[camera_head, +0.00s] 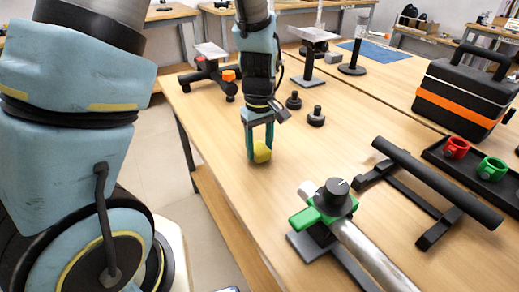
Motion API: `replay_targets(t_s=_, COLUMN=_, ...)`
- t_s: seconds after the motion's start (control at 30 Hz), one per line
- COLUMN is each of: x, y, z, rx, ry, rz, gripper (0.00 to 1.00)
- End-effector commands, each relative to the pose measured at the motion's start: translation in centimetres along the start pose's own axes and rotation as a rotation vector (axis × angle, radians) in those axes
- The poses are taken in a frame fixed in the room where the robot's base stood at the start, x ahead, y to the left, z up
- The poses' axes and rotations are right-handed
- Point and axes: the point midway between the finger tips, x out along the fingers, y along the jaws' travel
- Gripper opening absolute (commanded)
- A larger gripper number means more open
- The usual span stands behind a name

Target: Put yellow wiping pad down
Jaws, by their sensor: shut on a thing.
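My gripper (260,146) hangs down from my arm near the left edge of the wooden table (290,160). It is shut on the yellow wiping pad (262,153), which shows between the lower ends of the two fingers. The pad is at or just above the table top; I cannot tell whether it touches. Part of the pad is hidden by the fingers.
Two dark knobs (316,116) stand right of my gripper. A green clamp (310,213) with a metal tube and a black bar stand (435,185) are nearer. A black-orange toolbox (463,93) stands at right. Bare wood surrounds the pad.

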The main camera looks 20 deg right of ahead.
Motion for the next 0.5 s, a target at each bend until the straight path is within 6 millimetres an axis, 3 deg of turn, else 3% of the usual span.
replay_targets(t_s=0.1, x=0.99, y=-0.04, z=0.00, rx=-0.001, ry=0.000, rz=-0.001, gripper=0.00)
replay_targets(t_s=0.47, x=1.37, y=-0.02, z=0.00, rx=0.000, ry=0.000, rz=0.000, gripper=0.00)
replay_targets(t_s=0.5, x=1.41, y=-0.02, z=0.00, rx=0.000, ry=0.000, rz=0.000, gripper=0.56)
